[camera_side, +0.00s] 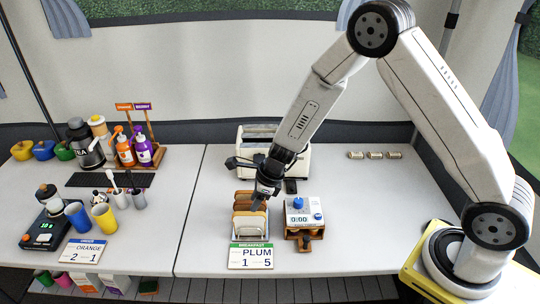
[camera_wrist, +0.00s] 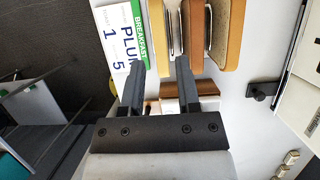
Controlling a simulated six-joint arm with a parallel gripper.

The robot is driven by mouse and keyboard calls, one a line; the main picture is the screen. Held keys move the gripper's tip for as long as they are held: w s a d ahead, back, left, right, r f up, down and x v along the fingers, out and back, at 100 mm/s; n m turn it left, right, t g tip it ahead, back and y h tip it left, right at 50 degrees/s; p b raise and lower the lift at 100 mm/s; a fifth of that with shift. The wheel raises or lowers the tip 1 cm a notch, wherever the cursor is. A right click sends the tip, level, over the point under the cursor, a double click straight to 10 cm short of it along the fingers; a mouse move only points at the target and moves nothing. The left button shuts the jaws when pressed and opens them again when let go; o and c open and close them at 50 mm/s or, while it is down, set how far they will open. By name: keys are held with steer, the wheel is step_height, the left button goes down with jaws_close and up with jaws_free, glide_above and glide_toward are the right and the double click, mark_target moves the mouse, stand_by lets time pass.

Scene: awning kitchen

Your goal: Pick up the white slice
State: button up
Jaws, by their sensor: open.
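The white slice (camera_side: 249,226) stands upright at the front of a rack of bread slices, just behind the BREAKFAST sign, in the side view. In the wrist view a pale slice (camera_wrist: 157,38) stands on edge nearest the sign. My gripper (camera_side: 261,199) is over the rack, pointing down. In the wrist view its two fingers (camera_wrist: 160,66) are apart, one on each side of the pale slice's near end. Nothing is held. I cannot tell how deep the fingers reach. Browner slices (camera_wrist: 228,35) stand beside the pale one.
The BREAKFAST sign (camera_side: 251,257) reads PLUM 1 5 in front of the rack. A white timer (camera_side: 303,212) on a wooden stand is close on the right, and a toaster (camera_side: 290,158) is behind. Bare tabletop (camera_side: 370,220) lies to the right.

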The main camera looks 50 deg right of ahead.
mark_target(250, 213)
steer(key=shift+f, duration=0.1)
steer(key=shift+x, duration=1.2)
steer(key=shift+f, duration=0.1)
steer(key=shift+x, duration=2.5)
steer(key=shift+f, duration=0.2)
jaws_close()
